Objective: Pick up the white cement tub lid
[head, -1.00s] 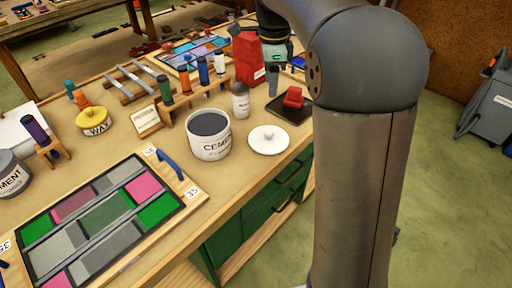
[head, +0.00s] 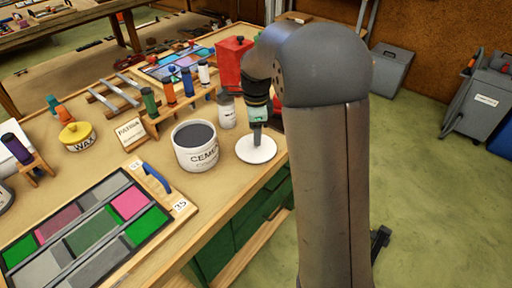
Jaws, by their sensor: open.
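The white cement tub lid (head: 257,151) lies flat on the wooden bench near its right edge, to the right of the white cement tub (head: 195,146). The tub stands upright and open, with dark grey content. My gripper (head: 256,140) points down over the middle of the lid and hides its knob. The fingers look open, but whether they touch the knob cannot be told.
A white bottle (head: 226,112) and a red container (head: 233,62) stand behind the lid. A rack with several coloured tubes is at the back left. A leaded panel (head: 85,225) lies at the front left. Grey bins (head: 390,70) stand on the floor.

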